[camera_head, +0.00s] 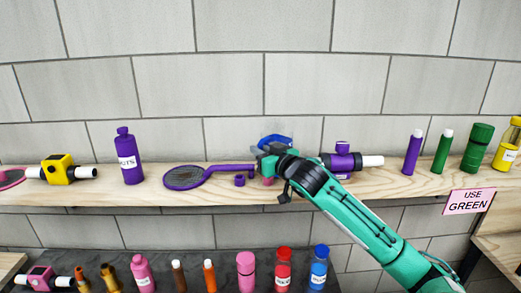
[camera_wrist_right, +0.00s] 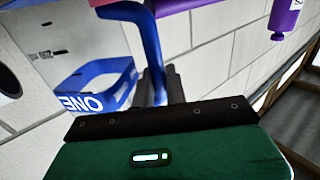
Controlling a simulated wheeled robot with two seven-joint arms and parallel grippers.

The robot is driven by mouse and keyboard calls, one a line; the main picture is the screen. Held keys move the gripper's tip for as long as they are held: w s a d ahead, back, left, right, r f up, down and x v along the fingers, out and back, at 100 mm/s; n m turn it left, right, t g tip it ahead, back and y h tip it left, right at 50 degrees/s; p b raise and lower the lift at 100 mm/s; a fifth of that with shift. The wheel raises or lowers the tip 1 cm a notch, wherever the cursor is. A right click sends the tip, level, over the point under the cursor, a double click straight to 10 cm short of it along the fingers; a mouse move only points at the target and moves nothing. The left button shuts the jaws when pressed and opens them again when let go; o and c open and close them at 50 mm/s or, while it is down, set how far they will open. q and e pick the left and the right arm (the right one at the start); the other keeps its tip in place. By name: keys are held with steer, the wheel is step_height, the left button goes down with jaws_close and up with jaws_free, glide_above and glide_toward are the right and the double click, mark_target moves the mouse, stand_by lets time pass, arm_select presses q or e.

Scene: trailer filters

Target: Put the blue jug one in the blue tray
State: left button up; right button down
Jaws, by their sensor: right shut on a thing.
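The blue jug (camera_head: 275,140) shows as a small blue piece behind my right gripper (camera_head: 272,160), above the wooden shelf. In the right wrist view, a blue band (camera_wrist_right: 95,90) marked ONE and a blue upright handle (camera_wrist_right: 150,45) show; they appear to belong to the jug. My right gripper is shut on the jug, apparently by its handle; its fingers are dark and partly hide the grip. Whether the jug touches the shelf I cannot tell. I see no blue tray in either view. My left gripper is not in view.
The wooden shelf (camera_head: 90,192) carries a purple bottle (camera_head: 128,158), a purple racket (camera_head: 186,178), a purple cylinder device (camera_head: 343,160) and several markers and bottles at the right. A lower dark shelf (camera_head: 218,278) holds coloured bottles. A pink sign (camera_head: 468,201) reads USE GREEN.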

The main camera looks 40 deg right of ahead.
steer(key=c, duration=1.4)
jaws_free()
steer(key=shift+f, duration=0.1)
steer(key=shift+c, duration=0.2)
